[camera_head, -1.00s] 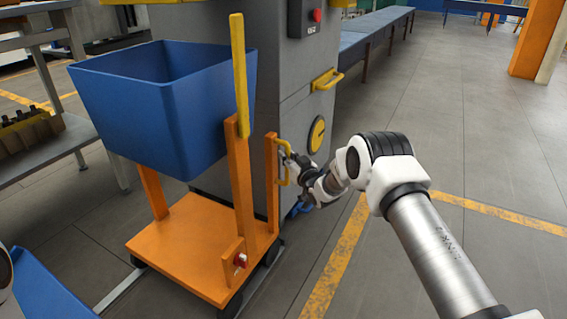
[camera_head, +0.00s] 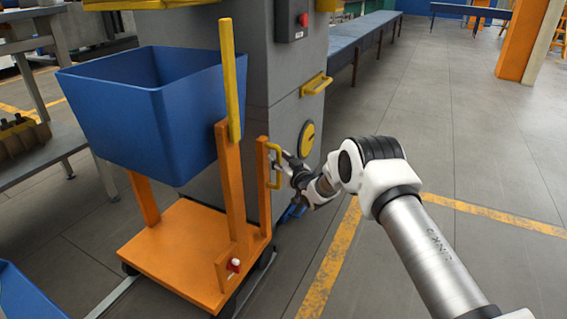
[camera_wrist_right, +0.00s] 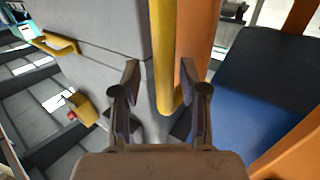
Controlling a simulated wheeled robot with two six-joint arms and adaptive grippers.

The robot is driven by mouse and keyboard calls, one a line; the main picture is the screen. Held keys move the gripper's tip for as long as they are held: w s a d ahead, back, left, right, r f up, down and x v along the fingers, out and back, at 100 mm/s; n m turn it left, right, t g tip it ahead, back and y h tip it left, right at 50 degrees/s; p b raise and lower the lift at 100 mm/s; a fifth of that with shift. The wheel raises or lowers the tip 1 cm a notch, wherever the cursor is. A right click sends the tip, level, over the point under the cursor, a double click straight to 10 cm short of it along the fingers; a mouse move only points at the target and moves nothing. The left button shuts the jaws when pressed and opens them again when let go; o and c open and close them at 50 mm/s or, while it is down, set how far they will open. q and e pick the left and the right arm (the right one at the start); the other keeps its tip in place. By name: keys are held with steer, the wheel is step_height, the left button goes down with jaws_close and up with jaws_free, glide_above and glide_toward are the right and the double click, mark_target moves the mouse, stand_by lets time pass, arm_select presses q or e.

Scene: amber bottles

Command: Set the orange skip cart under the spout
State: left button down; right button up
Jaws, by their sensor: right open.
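The orange skip cart (camera_head: 185,250) stands on the floor at left centre, with a blue tub (camera_head: 150,115) raised on its posts. A yellow handle (camera_head: 276,165) is on its right post; it also shows in the wrist view (camera_wrist_right: 163,50). My right gripper (camera_head: 282,158) is at that handle. In the wrist view my right gripper (camera_wrist_right: 160,85) is open, its fingers on either side of the yellow bar, not closed on it. I cannot make out a spout. My left gripper is out of view.
A grey machine (camera_head: 290,80) with yellow handles and a red button (camera_head: 303,19) stands right behind the cart. A shelf rack (camera_head: 40,150) is at the left, and a long bench (camera_head: 355,40) runs behind. The floor (camera_head: 450,130) at right is clear, with yellow lines.

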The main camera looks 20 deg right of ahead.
steer(key=s+d, duration=0.1)
steer(key=s, duration=1)
steer(key=shift+s, duration=0.4)
